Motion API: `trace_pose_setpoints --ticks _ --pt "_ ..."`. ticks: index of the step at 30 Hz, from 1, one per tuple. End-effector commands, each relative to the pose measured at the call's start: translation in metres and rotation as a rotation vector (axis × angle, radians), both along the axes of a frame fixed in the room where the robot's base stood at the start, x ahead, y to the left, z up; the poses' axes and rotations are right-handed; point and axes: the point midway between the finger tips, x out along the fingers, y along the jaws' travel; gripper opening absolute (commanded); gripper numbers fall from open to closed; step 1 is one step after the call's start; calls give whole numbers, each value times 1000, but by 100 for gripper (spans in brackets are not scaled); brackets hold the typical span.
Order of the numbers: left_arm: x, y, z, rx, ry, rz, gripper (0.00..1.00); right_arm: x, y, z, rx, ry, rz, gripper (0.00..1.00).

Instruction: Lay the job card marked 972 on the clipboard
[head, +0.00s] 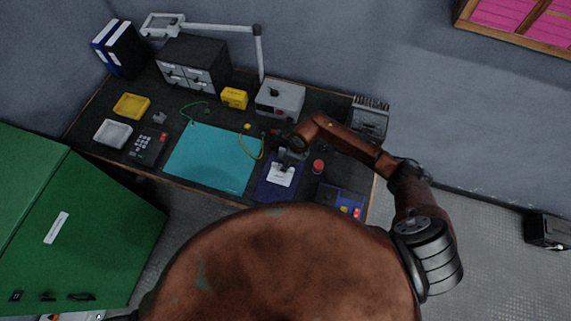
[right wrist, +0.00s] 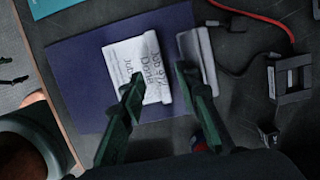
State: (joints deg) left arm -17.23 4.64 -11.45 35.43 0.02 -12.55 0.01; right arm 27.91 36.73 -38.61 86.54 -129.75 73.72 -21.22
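In the head view the card (head: 281,176) shows on the clipboard (head: 270,189), right of the cyan mat. The clipboard's metal clip (right wrist: 205,55) is at its right edge in the wrist view. My right gripper (right wrist: 160,82) is over the card and clip. Its fingers are apart, one overlapping the card's lower part, the other by the clip. Contact cannot be told. My left gripper is not in view.
A cyan mat (head: 212,158) lies left of the clipboard. A red-capped item (head: 318,167) and a blue box (head: 340,200) are to its right. A grey instrument (head: 280,100) stands behind. A red cable (right wrist: 255,20) and a dark block (right wrist: 290,78) lie near the clip.

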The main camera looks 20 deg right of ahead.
Motion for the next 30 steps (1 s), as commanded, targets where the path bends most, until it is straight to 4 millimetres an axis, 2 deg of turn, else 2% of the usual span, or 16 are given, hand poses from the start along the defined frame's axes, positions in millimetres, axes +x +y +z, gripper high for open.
trace_pose_setpoints --ticks 6,13,19,30 --pt "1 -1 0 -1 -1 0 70 -5 -10 47 -2 -5 3 30" --pt "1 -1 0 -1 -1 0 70 -11 -17 84 -1 -1 2 30" --pt "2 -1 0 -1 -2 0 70 -14 -19 96 0 1 1 30" --pt "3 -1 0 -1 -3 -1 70 -13 -17 96 0 2 7 30"
